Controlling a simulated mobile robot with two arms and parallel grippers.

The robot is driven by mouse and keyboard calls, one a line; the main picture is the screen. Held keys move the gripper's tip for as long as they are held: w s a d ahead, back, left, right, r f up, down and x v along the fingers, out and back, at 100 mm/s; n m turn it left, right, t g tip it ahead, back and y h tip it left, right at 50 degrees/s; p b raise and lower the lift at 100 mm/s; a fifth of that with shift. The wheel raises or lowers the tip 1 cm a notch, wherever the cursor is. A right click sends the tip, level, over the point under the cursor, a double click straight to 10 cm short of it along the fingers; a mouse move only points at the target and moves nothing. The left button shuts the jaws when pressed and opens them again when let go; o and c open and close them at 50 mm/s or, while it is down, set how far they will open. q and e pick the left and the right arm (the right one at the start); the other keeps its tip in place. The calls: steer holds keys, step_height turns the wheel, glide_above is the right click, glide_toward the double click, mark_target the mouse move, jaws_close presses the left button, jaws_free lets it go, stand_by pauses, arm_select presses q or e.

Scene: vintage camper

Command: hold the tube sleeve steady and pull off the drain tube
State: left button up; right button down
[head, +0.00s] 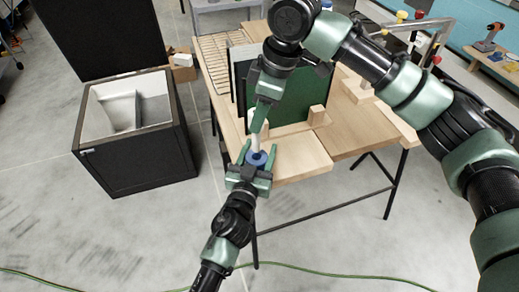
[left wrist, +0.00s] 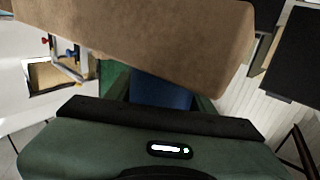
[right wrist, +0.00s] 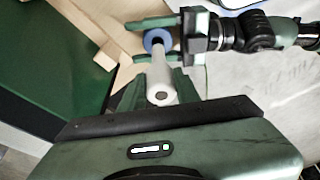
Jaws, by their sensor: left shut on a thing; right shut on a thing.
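The tube sleeve is a blue ring (head: 257,158) at the front edge of the wooden table. It also shows in the right wrist view (right wrist: 156,38), and as a blue body in the left wrist view (left wrist: 160,93). My left gripper (head: 250,168) is shut on the sleeve from the front. The drain tube (head: 265,141) is a pale, straight tube in line with the sleeve, and its open end faces the right wrist camera (right wrist: 162,92). My right gripper (head: 258,126) is shut on the tube from above. Whether the tube still sits inside the sleeve cannot be told.
The wooden table (head: 302,160) carries an upright green board (head: 288,103) with wooden blocks, close behind the grippers. A black bin with a pale inside (head: 140,166) stands on the floor at left. A green cable (head: 330,272) lies on open floor in front.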

arm_select(q)
steer(key=o, duration=1.6)
steer(key=v, duration=1.2)
steer(key=shift+r, duration=0.1)
